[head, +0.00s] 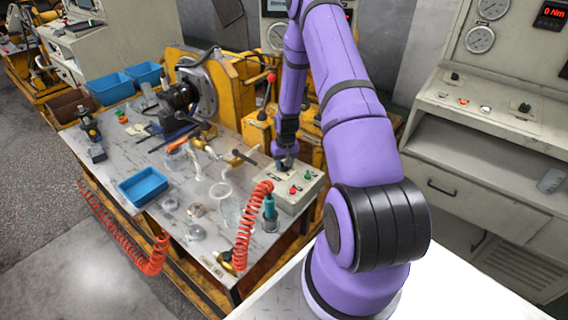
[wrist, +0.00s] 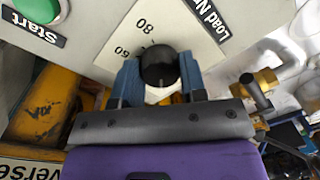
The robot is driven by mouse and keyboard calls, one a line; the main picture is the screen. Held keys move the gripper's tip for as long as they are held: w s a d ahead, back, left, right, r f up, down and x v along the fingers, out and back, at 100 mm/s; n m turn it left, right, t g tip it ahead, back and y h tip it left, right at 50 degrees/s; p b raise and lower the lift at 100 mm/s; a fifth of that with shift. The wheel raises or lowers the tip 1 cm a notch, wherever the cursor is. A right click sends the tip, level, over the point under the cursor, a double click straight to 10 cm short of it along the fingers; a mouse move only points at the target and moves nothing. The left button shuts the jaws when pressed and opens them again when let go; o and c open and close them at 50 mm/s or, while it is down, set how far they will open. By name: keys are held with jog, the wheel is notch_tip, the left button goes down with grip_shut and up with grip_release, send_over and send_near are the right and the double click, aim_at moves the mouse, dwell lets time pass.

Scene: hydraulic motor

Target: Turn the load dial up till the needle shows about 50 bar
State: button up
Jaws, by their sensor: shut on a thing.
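Round gauges (head: 480,40) sit on the cabinet at the right. Their needles are too small to read, and I cannot tell which gauge shows the load.
A green Start button (wrist: 36,8) lies close to the dial. Red and green buttons (head: 293,190) are on the box. A red coiled hose (head: 243,230) and a teal-handled tool (head: 270,208) stand just left of it. A blue tray (head: 143,186) lies further left. A display (head: 551,14) reads 0 Nm.

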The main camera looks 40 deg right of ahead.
jog(key=o, duration=0.9)
jog(key=r, duration=1)
jog(key=shift+s+d+r, duration=0.15)
jog(key=shift+d+r, duration=0.1)
jog(key=shift+r, duration=0.1)
jog(key=s+a+r+n+t, duration=0.15)
jog(key=a+r, duration=0.35)
jog(key=r, duration=0.5)
jog(key=s+a+r+h, duration=0.1)
jog(key=s+a+r, duration=0.1)
jog(key=a+r, duration=0.5)
jog(key=s+a+r+n+t, duration=0.1)
jog(key=a+r, duration=0.3)
jog(key=r, duration=0.8)
jog(key=s+a+r+n, duration=0.1)
jog(key=s+a+r, duration=0.2)
jog(key=s, duration=0.4)
jog(key=s+a+r+n+t, duration=0.1)
jog(key=s+a+r, duration=0.3)
jog(key=s, duration=0.3)
jog(key=s+a+r+n+t, duration=0.1)
jog(key=s+a+r, duration=0.3)
jog(key=s, duration=0.3)
jog(key=shift+s+a+r+t, duration=0.15)
jog(key=shift+s+t, duration=0.1)
jog(key=shift+s, duration=0.05)
